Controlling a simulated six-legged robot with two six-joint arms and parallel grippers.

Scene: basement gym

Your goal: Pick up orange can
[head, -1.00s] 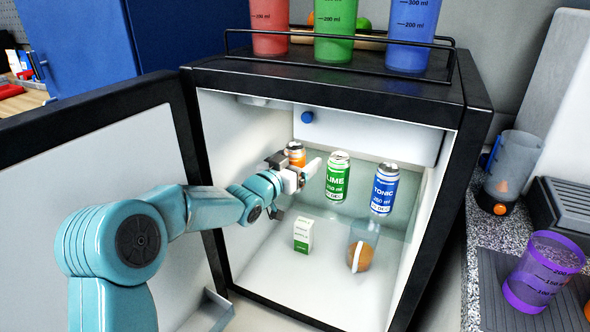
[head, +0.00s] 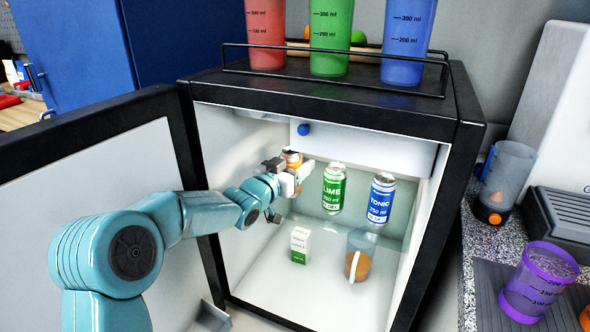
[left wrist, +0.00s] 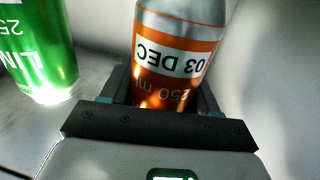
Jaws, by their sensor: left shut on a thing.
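The orange can (head: 292,158) is inside the open mini fridge, on the left of its upper glass shelf area. My left gripper (head: 290,178) reaches in from the left and is shut on the can. In the left wrist view the orange can (left wrist: 172,62) stands between the fingers of the gripper (left wrist: 165,105), its "03 DEC" label facing the camera upside down. The can's lower part is hidden behind the gripper. I cannot tell whether it touches the shelf. My right gripper is not in view.
A green lime can (head: 334,189) stands just right of the orange can, with a blue tonic can (head: 380,198) beyond. A small carton (head: 300,245) and a clear jug (head: 359,256) stand below. The fridge door (head: 90,190) is open at left; coloured cups stand on top.

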